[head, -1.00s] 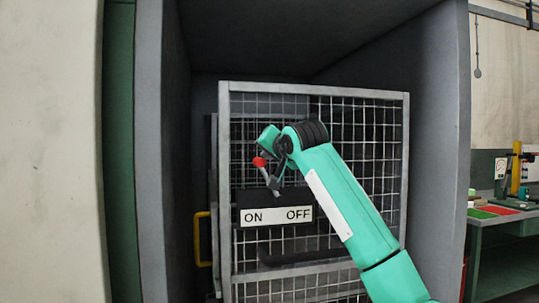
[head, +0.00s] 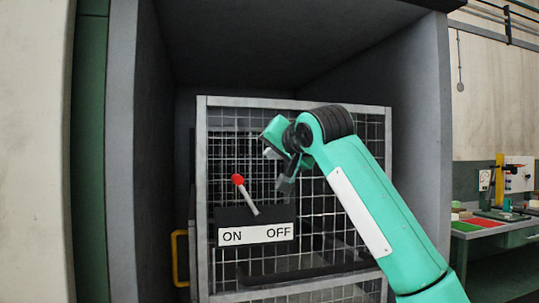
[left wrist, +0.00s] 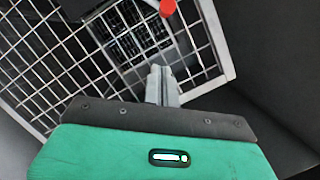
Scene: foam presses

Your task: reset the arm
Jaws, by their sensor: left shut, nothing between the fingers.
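The lever (head: 247,197) has a red knob and a pale rod in the head view. It leans left, toward the ON side of its dark switch box (head: 228,214), which bears an ON/OFF label (head: 256,235). My left gripper (head: 285,184), on the green arm, is up and to the right of the knob, apart from it. In the left wrist view its fingers (left wrist: 160,80) are together and empty, with the red knob (left wrist: 167,8) beyond them at the top edge. My right gripper is not in view.
A wire-mesh gate (head: 296,104) with a grey frame stands behind the arm, inside a dark grey enclosure (head: 418,140). A yellow handle (head: 180,258) is at its left. A workbench (head: 490,232) with coloured trays stands at the far right.

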